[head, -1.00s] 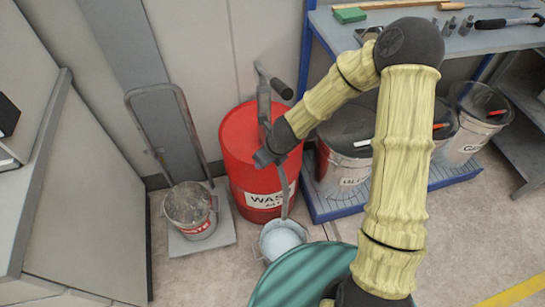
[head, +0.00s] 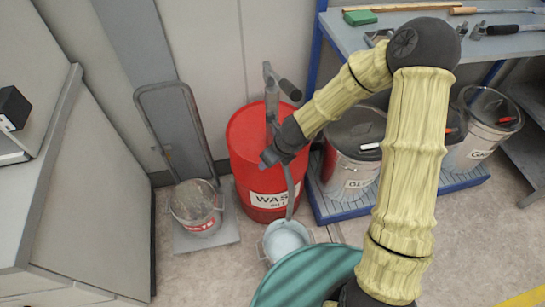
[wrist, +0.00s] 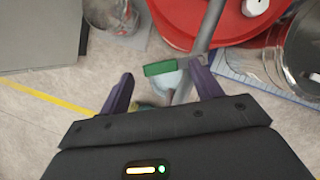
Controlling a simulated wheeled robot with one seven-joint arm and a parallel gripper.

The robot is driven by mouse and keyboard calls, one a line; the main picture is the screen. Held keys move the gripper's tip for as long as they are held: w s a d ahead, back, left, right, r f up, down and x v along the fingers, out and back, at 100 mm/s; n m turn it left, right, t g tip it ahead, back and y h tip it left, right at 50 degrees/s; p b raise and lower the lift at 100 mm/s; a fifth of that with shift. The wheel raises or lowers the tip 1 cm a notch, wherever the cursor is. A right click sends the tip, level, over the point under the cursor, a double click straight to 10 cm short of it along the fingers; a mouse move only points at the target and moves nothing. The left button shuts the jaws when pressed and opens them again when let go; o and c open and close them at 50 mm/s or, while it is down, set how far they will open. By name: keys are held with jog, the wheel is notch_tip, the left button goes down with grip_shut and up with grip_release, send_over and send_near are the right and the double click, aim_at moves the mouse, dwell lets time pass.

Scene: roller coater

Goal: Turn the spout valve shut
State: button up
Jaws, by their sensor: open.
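A grey spout pipe (head: 291,190) comes down from the hand pump (head: 271,95) on the red waste drum (head: 248,140), with its lower end over a small bucket (head: 285,240). In the wrist view the pipe (wrist: 212,25) crosses the upper middle. A green lever (wrist: 160,68), which looks like the valve handle, sticks out to the left beside the pipe. My gripper (wrist: 161,74) is open, and the lever shows between its two dark fingertips; I cannot tell whether they touch it. In the head view my gripper (head: 272,158) is in front of the drum and hides the valve.
A hand truck (head: 172,120) with a bucket (head: 195,205) stands left of the drum. Lidded drums (head: 355,140) stand on a blue pallet (head: 335,208) to the right, below a workbench (head: 345,35). A teal round top (head: 300,280) is in front.

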jog(key=p+v, duration=0.2)
jog(key=v, duration=0.4)
jog(key=shift+r, duration=0.2)
jog(key=shift+d, duration=0.1)
jog(key=shift+c, duration=0.3)
